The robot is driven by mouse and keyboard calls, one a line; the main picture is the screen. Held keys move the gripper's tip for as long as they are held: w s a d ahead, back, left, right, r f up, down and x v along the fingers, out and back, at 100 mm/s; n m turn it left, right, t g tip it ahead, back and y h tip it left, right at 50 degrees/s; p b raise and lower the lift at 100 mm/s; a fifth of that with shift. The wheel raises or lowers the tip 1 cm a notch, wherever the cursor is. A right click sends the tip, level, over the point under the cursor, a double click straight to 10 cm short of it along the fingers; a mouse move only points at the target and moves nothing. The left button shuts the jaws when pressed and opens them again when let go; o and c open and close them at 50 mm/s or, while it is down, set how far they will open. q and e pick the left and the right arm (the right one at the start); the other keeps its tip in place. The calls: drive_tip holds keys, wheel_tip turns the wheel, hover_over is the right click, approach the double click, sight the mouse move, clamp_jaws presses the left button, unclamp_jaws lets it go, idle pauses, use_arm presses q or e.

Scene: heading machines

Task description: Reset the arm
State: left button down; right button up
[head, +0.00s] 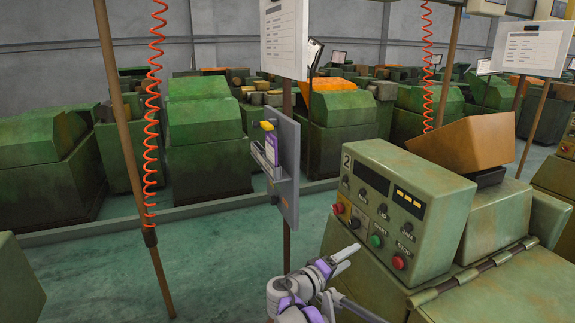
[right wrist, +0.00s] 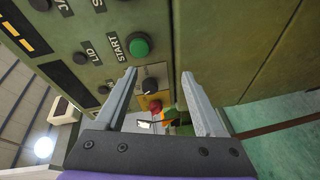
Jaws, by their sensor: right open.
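My right gripper (head: 346,262) is in front of the control panel (head: 372,205) of the green machine marked 2. It is open, and I see nothing held in it. In the right wrist view its two fingers (right wrist: 159,80) point toward the panel, with a black knob (right wrist: 149,85) and a red button (right wrist: 154,106) showing between them. The green START button (head: 376,241) is near the fingers in the head view, and the red STOP button (head: 398,262) is to its right. Whether a finger touches the panel I cannot tell. My left gripper is out of view.
A post with a grey board (head: 286,165) holding purple and yellow items stands left of the panel. A brown pole (head: 122,150) and a red coiled hose (head: 150,120) are further left. Green machines (head: 205,130) line the back. The green floor at left (head: 100,260) is largely clear.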

drive_tip(key=s+d+f+m+g+y+p, duration=0.1)
drive_tip(key=s+d+f+g+y, duration=0.15)
drive_tip(key=s, duration=0.55)
drive_tip(key=s+d+f+m+g+y+p, duration=0.1)
drive_tip(key=s+d+f+g+y, duration=0.2)
drive_tip(key=s, duration=0.6)
drive_tip(key=s+a+f+m+y, duration=0.1)
drive_tip(key=s+a+f+y, duration=0.1)
drive_tip(key=s, duration=0.7)
drive_tip(key=s+a+f+m+y+p, duration=0.1)
drive_tip(key=s+a+f+m+y, duration=0.1)
drive_tip(key=s+y, duration=0.3)
drive_tip(key=s+a+f, duration=0.1)
drive_tip(key=s, duration=0.3)
drive_tip(key=shift+a+f, duration=0.15)
drive_tip(key=shift+f, duration=0.2)
drive_tip(key=shift+o, duration=0.3)
drive_tip(key=shift+y, duration=0.25)
